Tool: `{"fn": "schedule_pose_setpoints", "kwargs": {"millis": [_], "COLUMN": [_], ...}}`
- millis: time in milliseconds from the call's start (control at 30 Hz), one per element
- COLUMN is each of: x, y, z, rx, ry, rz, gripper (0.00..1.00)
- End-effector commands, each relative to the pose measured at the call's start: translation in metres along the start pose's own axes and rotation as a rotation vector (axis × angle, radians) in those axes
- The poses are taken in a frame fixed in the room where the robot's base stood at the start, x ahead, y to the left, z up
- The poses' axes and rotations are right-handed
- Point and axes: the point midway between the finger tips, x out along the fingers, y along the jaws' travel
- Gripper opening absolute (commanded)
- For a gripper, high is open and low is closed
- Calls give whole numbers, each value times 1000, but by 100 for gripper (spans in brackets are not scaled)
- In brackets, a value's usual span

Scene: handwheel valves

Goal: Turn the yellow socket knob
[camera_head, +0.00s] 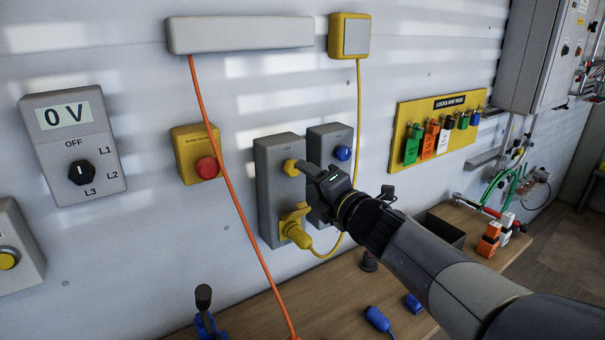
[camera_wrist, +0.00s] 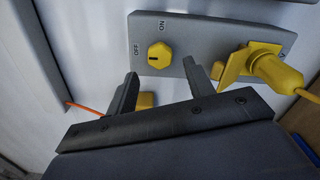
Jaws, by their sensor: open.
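The yellow socket knob (camera_head: 290,167) is on the upper part of the left grey socket box (camera_head: 268,190). In the wrist view the six-sided knob (camera_wrist: 159,54) shows whole, near ON and OFF marks. My gripper (camera_head: 308,170) is open and empty in front of the boxes, just right of the knob in the head view. In the wrist view its fingertips (camera_wrist: 159,70) point towards the knob, one to each side and short of it, with no contact visible. A yellow plug (camera_head: 296,230) with a yellow cable sits in the box below the knob.
A second grey box with a blue knob (camera_head: 343,153) stands right beside, partly behind my gripper. An orange cable (camera_head: 236,190) hangs to the left, across a yellow box with a red button (camera_head: 207,168). Below is a wooden bench (camera_head: 345,290) with blue plugs.

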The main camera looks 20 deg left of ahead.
Motion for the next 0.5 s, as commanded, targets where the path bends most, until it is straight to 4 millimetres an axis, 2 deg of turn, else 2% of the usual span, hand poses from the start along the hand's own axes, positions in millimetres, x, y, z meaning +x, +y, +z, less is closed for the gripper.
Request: {"fn": "schedule_pose_setpoints", "kwargs": {"millis": [333, 500], "x": [43, 41], "y": [0, -1], "z": [0, 0], "rx": [2, 1], "ry": [0, -1], "rz": [-2, -1], "gripper": [50, 50]}}
